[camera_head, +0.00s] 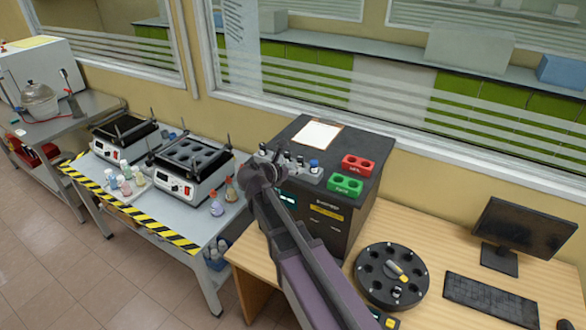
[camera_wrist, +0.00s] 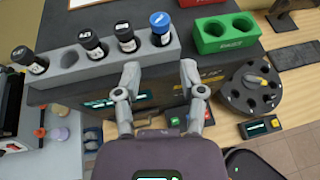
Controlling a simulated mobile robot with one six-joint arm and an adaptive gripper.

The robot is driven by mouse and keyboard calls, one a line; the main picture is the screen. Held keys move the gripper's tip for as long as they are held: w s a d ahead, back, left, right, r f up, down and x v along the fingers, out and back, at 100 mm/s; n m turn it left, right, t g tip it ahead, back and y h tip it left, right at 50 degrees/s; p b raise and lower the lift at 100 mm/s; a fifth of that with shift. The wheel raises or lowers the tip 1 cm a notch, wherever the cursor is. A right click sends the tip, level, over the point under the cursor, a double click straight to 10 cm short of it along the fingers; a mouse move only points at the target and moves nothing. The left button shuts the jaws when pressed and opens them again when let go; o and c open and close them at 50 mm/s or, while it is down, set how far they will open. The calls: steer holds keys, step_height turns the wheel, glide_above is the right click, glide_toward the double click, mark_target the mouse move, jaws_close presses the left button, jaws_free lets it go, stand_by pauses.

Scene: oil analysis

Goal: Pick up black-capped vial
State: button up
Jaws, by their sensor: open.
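A light grey rack (camera_wrist: 70,74) sits near the edge of the dark machine's top. It holds several black-capped vials, one at the left end (camera_wrist: 24,57), one nearer the middle (camera_wrist: 90,42) and one further right (camera_wrist: 124,36). A blue-capped vial (camera_wrist: 160,26) stands at the rack's right part. In the head view the rack (camera_head: 308,178) is partly hidden by my arm. My gripper (camera_wrist: 160,70) is open and empty, its fingers apart just in front of the rack's right half, below the blue-capped vial in the wrist view.
A red block (camera_head: 358,165) and a green block (camera_head: 346,186) with holes sit right of the rack on the dark machine (camera_head: 333,216). A round black carousel (camera_head: 391,275), a keyboard (camera_head: 492,299) and a monitor (camera_head: 523,230) are on the wooden table.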

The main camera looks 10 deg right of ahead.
steer(key=s+d+f+m+g+y, duration=0.45)
steer(key=s+d+f+m, duration=0.45)
steer(key=m, duration=0.4)
steer(key=s+f+m+g+y, duration=0.2)
steer(key=s+m+g+y, duration=0.2)
steer(key=s+m, duration=0.8)
steer(key=shift+s+a+f+m+g+y, duration=0.3)
steer(key=shift+a+m+g+y, duration=0.05)
steer(key=shift+m+y, duration=0.45)
